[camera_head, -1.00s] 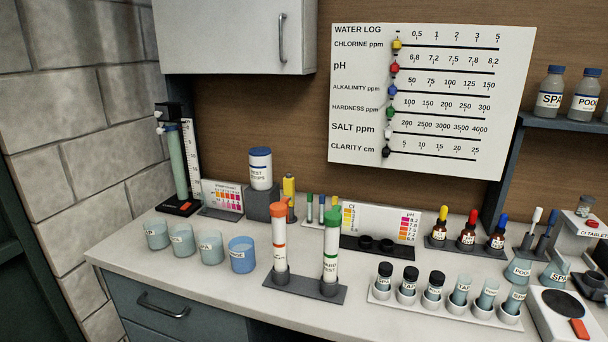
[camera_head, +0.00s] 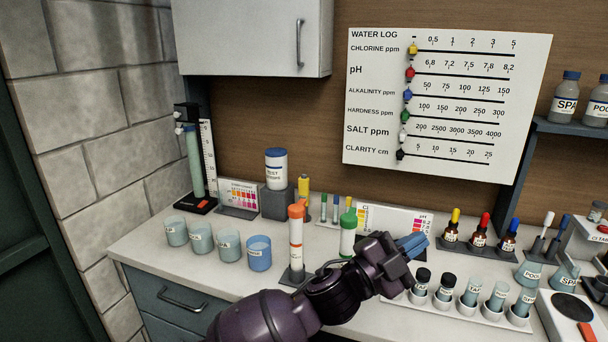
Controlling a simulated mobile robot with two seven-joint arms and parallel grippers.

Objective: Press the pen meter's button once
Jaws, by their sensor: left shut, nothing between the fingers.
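A small yellow upright device (camera_head: 304,184), which looks like the pen meter, stands behind the orange-capped tube at the back of the counter. Its lower part is partly hidden and its button cannot be made out. My left gripper (camera_head: 420,241) is shut and empty, with blue-grey fingertips pointing right. It is above the counter, in front of the colour chart and well to the right of the yellow device. My right gripper does not show.
An orange-capped tube (camera_head: 296,244) and a green-capped tube (camera_head: 348,235) stand between my left gripper and the yellow device. A vial rack (camera_head: 493,315) and dropper bottles (camera_head: 480,232) lie right. The front-left counter is clear.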

